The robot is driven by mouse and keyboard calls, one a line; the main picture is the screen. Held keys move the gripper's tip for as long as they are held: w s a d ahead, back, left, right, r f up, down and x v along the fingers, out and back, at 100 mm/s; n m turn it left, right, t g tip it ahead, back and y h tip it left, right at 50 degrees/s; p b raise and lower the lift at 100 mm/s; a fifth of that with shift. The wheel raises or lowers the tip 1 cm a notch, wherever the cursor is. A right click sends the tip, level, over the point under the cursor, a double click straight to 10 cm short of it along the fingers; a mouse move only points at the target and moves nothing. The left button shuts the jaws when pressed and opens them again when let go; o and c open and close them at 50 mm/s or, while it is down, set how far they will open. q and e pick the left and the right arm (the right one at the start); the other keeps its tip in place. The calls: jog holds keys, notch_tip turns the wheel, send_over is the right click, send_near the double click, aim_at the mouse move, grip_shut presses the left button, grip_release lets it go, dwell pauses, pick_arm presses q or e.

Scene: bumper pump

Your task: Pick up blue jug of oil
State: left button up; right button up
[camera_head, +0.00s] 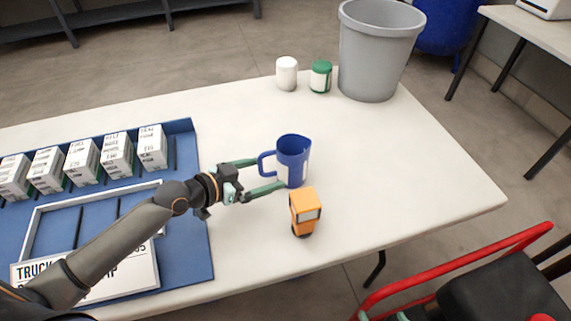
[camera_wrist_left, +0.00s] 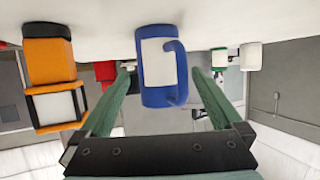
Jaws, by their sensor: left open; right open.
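The blue jug (camera_head: 296,150) stands upright on the white table, with a pale label on its side and its handle toward my left gripper. My left gripper (camera_head: 269,174) is open, with its green fingers reaching to either side of the handle end of the jug. In the left wrist view, which is upside down, the jug (camera_wrist_left: 158,92) shows between the two spread fingers, with a visible gap on each side. Of my right gripper (camera_head: 409,313), only green finger parts show at the bottom edge of the head view.
An orange toy-like item (camera_head: 305,207) stands close beside the lower finger. A white jar (camera_head: 287,73), a green-and-white jar (camera_head: 320,77) and a grey bin (camera_head: 370,55) stand behind. A blue tray (camera_head: 190,215) with several boxes lies left. The table's right side is clear.

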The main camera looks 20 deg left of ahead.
aim_at(280, 168)
pick_arm(q)
jog(key=shift+r+x, duration=0.2)
jog(key=shift+x, duration=2.45)
jog(key=shift+d, duration=0.2)
jog(key=shift+c, duration=0.2)
jog(key=c, duration=1.2)
jog(key=shift+c, duration=0.7)
jog(key=shift+r, duration=0.15)
